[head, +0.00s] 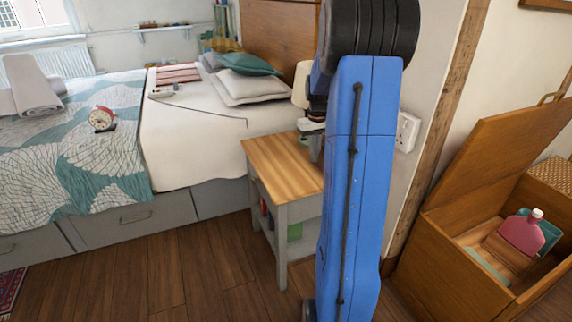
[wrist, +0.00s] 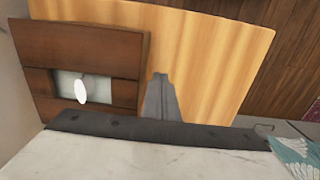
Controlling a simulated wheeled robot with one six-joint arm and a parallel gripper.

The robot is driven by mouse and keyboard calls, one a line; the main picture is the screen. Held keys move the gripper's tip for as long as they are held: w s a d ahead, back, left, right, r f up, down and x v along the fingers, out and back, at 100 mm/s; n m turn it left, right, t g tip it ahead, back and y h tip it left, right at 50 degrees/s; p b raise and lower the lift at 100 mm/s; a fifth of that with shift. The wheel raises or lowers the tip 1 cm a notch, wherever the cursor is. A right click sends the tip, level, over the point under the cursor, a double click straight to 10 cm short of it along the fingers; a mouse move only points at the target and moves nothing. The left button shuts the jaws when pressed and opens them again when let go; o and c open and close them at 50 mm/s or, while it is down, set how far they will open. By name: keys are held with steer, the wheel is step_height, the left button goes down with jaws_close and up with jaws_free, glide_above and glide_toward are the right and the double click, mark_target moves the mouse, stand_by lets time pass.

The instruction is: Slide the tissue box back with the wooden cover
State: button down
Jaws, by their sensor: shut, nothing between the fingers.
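The tissue box in its dark brown wooden cover (wrist: 85,42) stands on the light wooden top of the bedside table (wrist: 215,50) in the wrist view. A pale opening shows in the cover, with a white tissue (wrist: 81,91) sticking out. My gripper (wrist: 160,76) is shut and empty, its grey fingertips just right of the cover. They look close to its side, but I cannot tell whether they touch. In the head view my blue arm stands in front of the right part of the bedside table (head: 275,157) and hides the tissue box.
The bed (head: 190,150) with white and teal bedding lies left of the table; a red alarm clock (head: 101,118) is on it. A lamp (head: 301,84) stands at the table's back. An open wooden chest (head: 450,255) stands at right. Floor (head: 200,265) in front is clear.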

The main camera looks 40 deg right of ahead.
steer(key=a+r, duration=0.3)
steer(key=r, duration=0.5)
steer(key=shift+w, duration=0.45)
stand_by(0.7)
steer(key=s+a+r+n+t, duration=0.1)
steer(key=s+a+r, duration=0.3)
steer(key=a, duration=0.7)
steer(key=s+a+r+n+t, duration=0.1)
steer(key=s+a, duration=0.4)
steer(key=a, duration=0.5)
steer(key=s+a+f+n+t, duration=0.1)
steer(key=s+a+f, duration=0.3)
steer(key=s+a, duration=0.8)
steer(key=s+t, duration=0.1)
steer(key=s, duration=0.2)
steer(key=shift+s+a+f+t, duration=0.2)
steer(key=shift+s+a+t, duration=0.15)
steer(key=shift+s+t, duration=0.05)
